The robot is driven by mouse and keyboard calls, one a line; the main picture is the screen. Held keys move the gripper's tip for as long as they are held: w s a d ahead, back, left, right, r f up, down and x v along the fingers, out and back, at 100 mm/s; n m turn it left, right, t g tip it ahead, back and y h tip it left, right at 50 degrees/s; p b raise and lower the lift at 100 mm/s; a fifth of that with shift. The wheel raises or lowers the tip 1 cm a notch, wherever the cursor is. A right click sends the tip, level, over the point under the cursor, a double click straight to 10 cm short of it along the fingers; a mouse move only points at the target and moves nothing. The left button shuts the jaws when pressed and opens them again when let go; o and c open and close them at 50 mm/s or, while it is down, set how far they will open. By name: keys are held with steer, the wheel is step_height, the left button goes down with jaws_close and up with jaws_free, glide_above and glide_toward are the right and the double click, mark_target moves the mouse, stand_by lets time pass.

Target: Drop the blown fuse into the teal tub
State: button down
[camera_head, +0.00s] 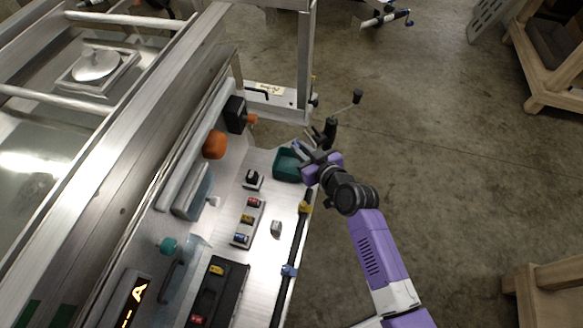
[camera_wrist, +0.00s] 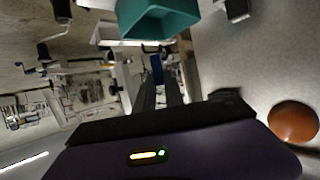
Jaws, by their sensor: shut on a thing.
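The teal tub (camera_head: 287,166) sits on the metal shelf in the head view, near its right edge. It also shows at the top of the wrist view (camera_wrist: 160,27). My gripper (camera_head: 300,150) is by the tub's upper right side, with its fingers reaching over or beside the rim; I cannot tell how high. In the wrist view my gripper (camera_wrist: 158,88) is shut on a small blue fuse (camera_wrist: 157,69), which shows between the fingertips. The fuse appears as a blue spot in the head view (camera_head: 295,146). The tub's floor is partly hidden.
A black switch (camera_head: 253,180), a small grey block (camera_head: 276,228) and an orange knob (camera_head: 214,145) are nearby. A dark bar runs along the shelf's right edge.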

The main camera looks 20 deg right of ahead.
steer(key=c, duration=1.3)
jaws_free()
steer(key=shift+c, duration=0.2)
steer(key=shift+f, duration=0.1)
steer(key=v, duration=0.7)
steer(key=shift+s+b, duration=0.35)
steer(key=shift+b, duration=0.1)
